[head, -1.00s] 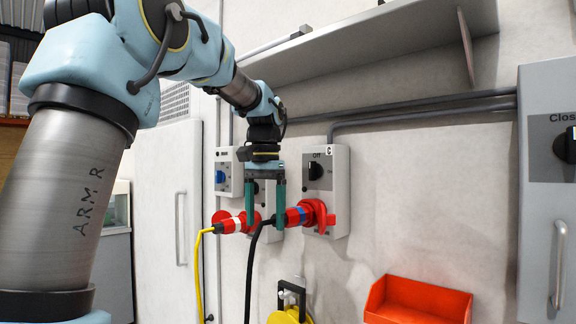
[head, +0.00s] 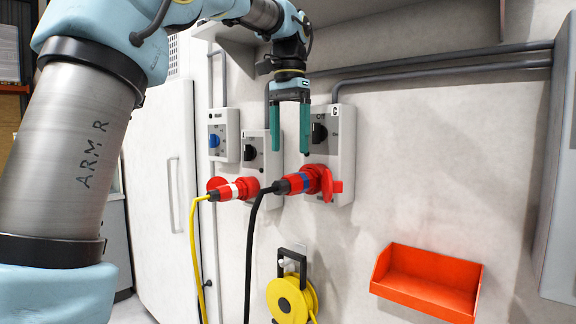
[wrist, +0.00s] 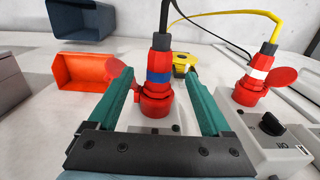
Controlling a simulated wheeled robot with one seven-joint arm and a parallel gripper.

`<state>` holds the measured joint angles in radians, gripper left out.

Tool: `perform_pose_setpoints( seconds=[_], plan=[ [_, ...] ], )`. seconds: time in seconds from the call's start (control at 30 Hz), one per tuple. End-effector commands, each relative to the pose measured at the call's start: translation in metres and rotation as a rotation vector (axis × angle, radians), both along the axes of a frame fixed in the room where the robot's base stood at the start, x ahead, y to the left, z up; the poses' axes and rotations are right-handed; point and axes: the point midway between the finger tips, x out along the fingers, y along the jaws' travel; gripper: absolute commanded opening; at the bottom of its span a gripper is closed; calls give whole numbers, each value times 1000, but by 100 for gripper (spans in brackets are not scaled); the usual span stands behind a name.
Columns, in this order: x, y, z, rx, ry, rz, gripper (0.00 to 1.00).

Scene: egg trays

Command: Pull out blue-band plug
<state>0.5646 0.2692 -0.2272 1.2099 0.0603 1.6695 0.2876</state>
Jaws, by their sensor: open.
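The blue-band plug (head: 290,184) is red with a blue ring and a black cable. It sits in the red socket (head: 318,178) of the right-hand switch box (head: 345,150); the socket's red flap stands open. My gripper (head: 291,152) is open and empty, fingers pointing down, just above the plug in the head view. In the wrist view, the blue-band plug (wrist: 159,68) stands upright in the picture between the two spread green fingers of my gripper (wrist: 157,76). No finger visibly grips it.
A white-band plug (head: 230,190) with a yellow cable sits in the neighbouring box's socket to the left. A yellow cable reel (head: 290,298) hangs below. An orange bin (head: 428,285) is on the wall at lower right. A grey shelf and conduits run above.

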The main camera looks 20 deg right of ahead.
Motion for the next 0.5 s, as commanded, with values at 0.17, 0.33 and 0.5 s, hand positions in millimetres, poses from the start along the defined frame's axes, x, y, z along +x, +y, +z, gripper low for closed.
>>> perform_pose_setpoints(
  seconds=[0.17,0.33,0.5],
  plan=[
    [-1,1,-34,3,3,1,83],
    [-1,1,-61,1,2,1,83],
    [0,0,-78,0,0,1,83]
  ],
)
